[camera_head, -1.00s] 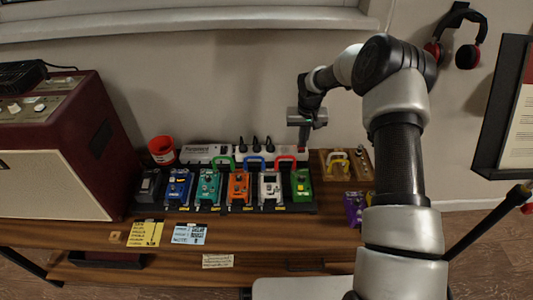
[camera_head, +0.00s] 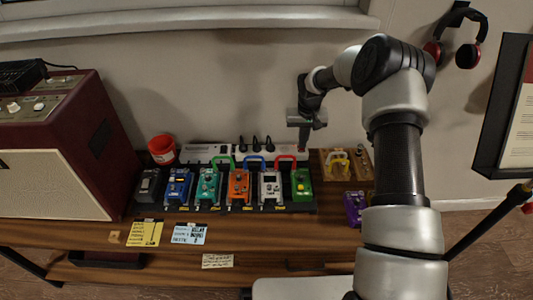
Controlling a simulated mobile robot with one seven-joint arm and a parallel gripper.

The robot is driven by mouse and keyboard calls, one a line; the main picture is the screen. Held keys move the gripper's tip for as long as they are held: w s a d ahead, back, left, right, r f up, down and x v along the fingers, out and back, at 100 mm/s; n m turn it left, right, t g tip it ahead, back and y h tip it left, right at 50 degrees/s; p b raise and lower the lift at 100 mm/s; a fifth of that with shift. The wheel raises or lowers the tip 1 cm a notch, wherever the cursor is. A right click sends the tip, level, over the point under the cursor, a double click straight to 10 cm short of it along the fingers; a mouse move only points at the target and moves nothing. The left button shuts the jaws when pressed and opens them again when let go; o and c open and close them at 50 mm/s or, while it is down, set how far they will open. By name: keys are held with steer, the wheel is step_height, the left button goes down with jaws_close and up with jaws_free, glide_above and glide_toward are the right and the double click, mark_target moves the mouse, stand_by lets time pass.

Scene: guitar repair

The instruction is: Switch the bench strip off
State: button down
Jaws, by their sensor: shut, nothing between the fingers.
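The bench strip (camera_head: 230,151) is a long white power strip lying behind the row of pedals, against the wall. Several black plugs stand in its middle. A small red patch, seemingly its switch (camera_head: 302,150), shows at its right end. My gripper (camera_head: 304,143) is shut and empty, pointing down right above that right end. I cannot tell whether the fingertips touch the switch. The switch's position is too small to read.
A pedalboard (camera_head: 215,210) with several coloured pedals and looped cables stands in front of the strip. A red cup (camera_head: 162,149) is at its left end, beside a large maroon amplifier (camera_head: 92,95). A wooden tray (camera_head: 346,166) and a purple pedal (camera_head: 355,208) sit to the right.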

steer(key=shift+f, duration=0.45)
step_height(320, 180, up, 7)
steer(key=p, duration=0.3)
stand_by(0.8)
